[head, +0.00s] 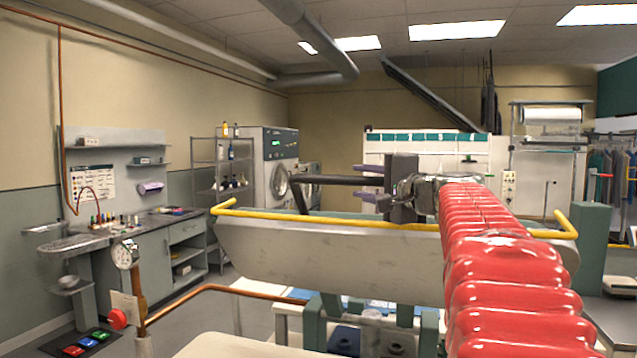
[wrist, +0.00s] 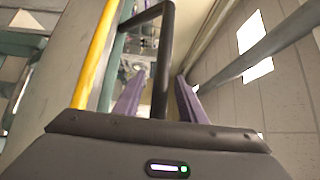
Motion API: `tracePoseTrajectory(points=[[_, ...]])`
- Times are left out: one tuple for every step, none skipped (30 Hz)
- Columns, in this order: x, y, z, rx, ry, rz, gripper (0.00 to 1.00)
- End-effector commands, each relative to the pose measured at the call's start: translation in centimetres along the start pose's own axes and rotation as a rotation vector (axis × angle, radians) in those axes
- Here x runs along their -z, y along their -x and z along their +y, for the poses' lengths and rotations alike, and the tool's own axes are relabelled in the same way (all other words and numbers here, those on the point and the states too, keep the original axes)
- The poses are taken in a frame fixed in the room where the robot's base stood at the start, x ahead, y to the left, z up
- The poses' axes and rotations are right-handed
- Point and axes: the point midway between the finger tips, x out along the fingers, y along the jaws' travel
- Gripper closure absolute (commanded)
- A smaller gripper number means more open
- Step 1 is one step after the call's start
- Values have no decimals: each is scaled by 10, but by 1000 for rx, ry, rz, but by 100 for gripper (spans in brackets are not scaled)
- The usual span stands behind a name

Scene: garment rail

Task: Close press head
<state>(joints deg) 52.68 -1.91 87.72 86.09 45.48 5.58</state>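The press head (head: 330,258) is a long, pale grey, raised body with a yellow rail (head: 320,218) along its top edge. It spans the middle of the head view above a pale lower surface. A black bar handle (head: 322,180) stands up from it and bends towards my gripper (head: 367,183). My gripper has purple fingers, one above and one below the bar in the head view. In the wrist view, the handle (wrist: 162,75) runs between the fingers of my gripper (wrist: 160,80), with gaps on both sides. The gripper looks open around it.
A pressure gauge (head: 124,255) and copper pipe (head: 225,288) stand at the front left. A workbench (head: 160,255) lines the left wall. Washing machines (head: 275,165) stand behind. Hanging garments (head: 598,175) and a green post (head: 592,245) are at right. Floor shows between bench and press.

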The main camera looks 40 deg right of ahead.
Motion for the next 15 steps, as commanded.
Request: tracePoseTrajectory(points=[[0,-4,0,0,0,0,63],[0,-5,0,0,0,0,63],[0,-7,0,0,0,1,63],[0,-7,0,1,0,1,63],[0,-8,0,1,1,1,63],[0,-8,0,1,1,1,63],[0,-8,0,1,1,1,63],[0,-8,0,1,1,1,63],[0,-8,0,1,1,1,63],[0,-8,0,1,1,1,63],[0,-8,0,1,1,1,63],[0,-8,0,1,1,1,64],[0,-8,0,1,1,1,66],[0,-8,0,0,1,1,68],[0,-7,0,0,1,1,71]])
